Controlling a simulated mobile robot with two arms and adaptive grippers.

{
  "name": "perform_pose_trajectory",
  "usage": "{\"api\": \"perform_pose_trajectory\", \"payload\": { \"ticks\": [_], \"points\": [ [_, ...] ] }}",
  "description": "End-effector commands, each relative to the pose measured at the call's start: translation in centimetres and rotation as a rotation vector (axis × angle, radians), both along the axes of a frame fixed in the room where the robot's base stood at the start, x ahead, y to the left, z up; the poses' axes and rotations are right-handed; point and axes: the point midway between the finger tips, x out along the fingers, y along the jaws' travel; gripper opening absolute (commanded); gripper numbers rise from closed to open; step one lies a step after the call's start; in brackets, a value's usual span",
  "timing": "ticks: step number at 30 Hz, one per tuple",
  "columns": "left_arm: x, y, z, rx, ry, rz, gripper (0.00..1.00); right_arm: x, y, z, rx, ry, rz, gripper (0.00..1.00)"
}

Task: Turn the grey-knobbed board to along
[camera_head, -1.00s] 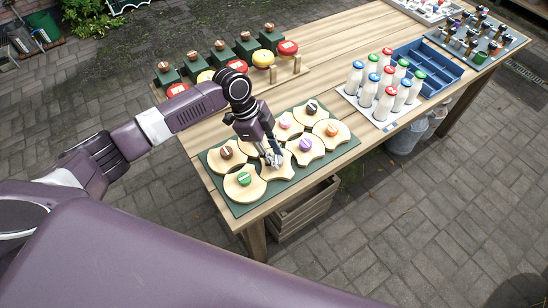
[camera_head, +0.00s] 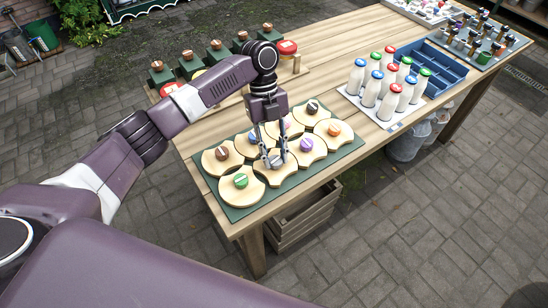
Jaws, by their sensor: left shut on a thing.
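The grey-knobbed board (camera_head: 281,177) is a pale wooden board with curved cut-out sides. It lies on the green mat (camera_head: 228,212) in the front row, between the green-knobbed board (camera_head: 229,191) and the purple-knobbed board (camera_head: 313,154). My left gripper (camera_head: 275,161) points down over it from behind, its two fingers shut on the small grey knob (camera_head: 276,160). The fingers partly hide the knob, so I cannot tell which way its mark lies. My right gripper is not in view.
Brown- (camera_head: 222,153), pink-, black- (camera_head: 312,107) and orange-knobbed boards (camera_head: 334,129) fit closely around on the mat. Milk bottles (camera_head: 388,87) stand on a white tray to the right, beside a blue crate (camera_head: 437,66). Dark green blocks with round knobs line the back left.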

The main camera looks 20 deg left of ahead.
Motion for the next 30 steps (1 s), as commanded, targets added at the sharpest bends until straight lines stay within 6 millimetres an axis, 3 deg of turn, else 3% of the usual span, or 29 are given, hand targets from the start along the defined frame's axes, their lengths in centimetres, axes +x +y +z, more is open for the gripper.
{"api": "perform_pose_trajectory", "payload": {
  "ticks": [12,27,28,30],
  "points": [
    [0.12,-0.16,0.03,-0.002,-0.003,-0.167,0.03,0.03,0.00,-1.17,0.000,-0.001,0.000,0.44],
    [0.09,-0.13,0.05,-0.001,-0.002,-0.184,0.03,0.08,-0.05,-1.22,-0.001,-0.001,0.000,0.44],
    [0.09,-0.13,0.06,-0.001,-0.002,-0.184,0.28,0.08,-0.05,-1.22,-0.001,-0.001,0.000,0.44],
    [0.09,-0.12,0.05,-0.001,-0.002,-0.184,0.36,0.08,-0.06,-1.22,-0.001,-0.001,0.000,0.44]
  ]
}}
